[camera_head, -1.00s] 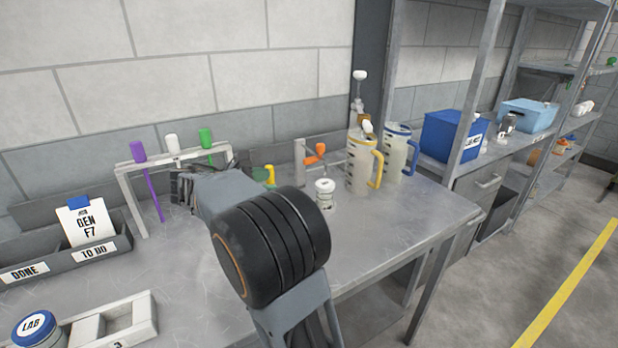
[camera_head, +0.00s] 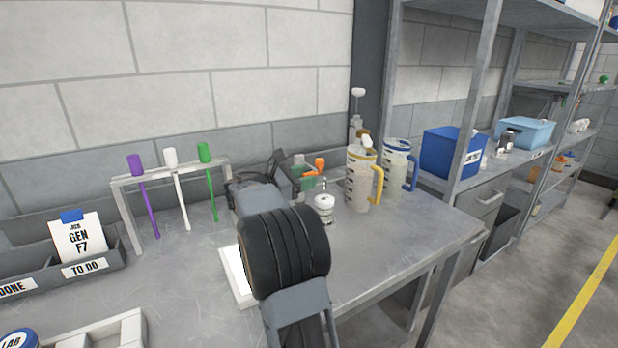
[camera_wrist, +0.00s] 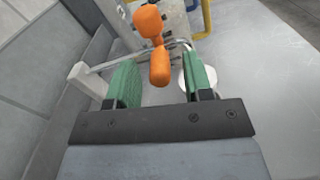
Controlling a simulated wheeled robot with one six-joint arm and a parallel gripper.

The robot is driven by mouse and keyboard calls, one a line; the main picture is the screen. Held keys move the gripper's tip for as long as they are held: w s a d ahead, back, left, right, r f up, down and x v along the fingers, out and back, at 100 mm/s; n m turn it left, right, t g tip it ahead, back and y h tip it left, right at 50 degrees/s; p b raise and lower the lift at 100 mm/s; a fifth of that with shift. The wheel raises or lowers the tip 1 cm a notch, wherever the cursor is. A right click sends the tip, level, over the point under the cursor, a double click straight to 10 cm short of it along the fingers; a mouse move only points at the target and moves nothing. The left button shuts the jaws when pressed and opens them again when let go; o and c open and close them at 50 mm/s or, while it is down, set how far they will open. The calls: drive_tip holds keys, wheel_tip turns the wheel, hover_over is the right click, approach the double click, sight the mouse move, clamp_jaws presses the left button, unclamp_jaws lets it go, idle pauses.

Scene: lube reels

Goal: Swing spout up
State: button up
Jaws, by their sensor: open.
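An orange two-lobed part (camera_head: 319,163), spout-like in shape, stands on a metal fixture at the back of the bench. In the wrist view the orange part (camera_wrist: 158,45) has its near lobe in the gap between my green finger pads. My gripper (camera_wrist: 160,72) is open, one pad on each side of that lobe, and does not look closed on it. In the head view my own arm hides most of my gripper (camera_head: 306,181); a green pad shows just left of and below the orange part. Whether the pads touch it I cannot tell.
A white-capped container (camera_head: 324,208) stands close to my gripper. A yellow-handled jug (camera_head: 358,190) and a blue-handled jug (camera_head: 394,165) stand to the right. A rack (camera_head: 127,205) with purple, white and green tools is left. The bench's front right is clear.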

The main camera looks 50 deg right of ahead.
drive_tip(key=shift+x, duration=0.9)
drive_tip(key=shift+c, duration=0.2)
clamp_jaws()
